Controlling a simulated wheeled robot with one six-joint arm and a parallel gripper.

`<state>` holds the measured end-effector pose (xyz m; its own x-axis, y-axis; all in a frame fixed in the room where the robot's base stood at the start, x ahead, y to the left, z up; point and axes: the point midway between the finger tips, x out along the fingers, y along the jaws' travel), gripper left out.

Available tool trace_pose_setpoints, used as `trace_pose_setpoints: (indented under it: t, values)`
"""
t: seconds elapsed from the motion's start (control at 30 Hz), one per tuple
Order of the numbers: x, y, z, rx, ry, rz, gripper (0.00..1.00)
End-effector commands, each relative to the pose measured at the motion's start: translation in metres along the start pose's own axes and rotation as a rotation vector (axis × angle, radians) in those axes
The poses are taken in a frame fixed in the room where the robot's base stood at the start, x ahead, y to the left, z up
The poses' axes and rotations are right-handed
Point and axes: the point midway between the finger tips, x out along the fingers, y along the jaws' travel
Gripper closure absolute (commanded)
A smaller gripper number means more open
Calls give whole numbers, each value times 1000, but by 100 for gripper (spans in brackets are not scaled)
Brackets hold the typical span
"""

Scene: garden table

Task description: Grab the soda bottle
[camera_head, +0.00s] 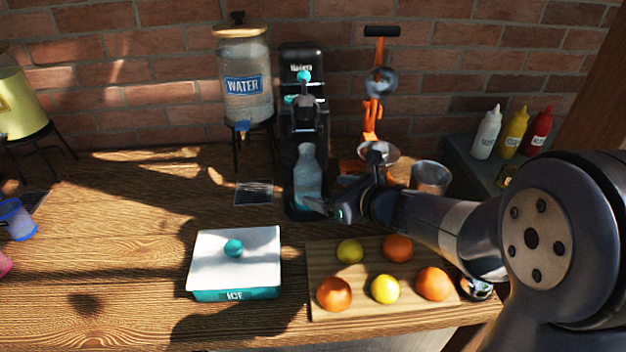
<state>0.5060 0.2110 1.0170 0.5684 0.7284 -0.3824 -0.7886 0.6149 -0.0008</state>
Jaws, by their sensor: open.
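The soda bottle (307,172) is clear with a pale blue tint. It stands upright at the foot of a black soda machine (303,75), under the machine's head. My gripper (325,208) reaches in from the right at the lower part of the bottle. My gripper is open, and its fingers are small and dark here. I cannot tell whether they touch the bottle or stand just in front of it. Part of the bottle's base is hidden by my gripper.
A water dispenser (244,90) stands left of the machine, an orange press (371,110) right of it. In front are a white-lidded ice box (234,261) and a cutting board (330,250) with fruit. Sauce bottles (515,131) stand at right. The table's left middle (120,230) is mostly clear.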

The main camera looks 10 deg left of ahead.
Motion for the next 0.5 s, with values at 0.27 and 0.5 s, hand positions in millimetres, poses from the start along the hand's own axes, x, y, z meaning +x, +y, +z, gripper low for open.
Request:
trace_pose_setpoints:
  t: [0.27, 0.5]
  values:
    - [29, 0, 0, 0, 1, 1, 17]
    - [53, 0, 2, 2, 2, 2, 17]
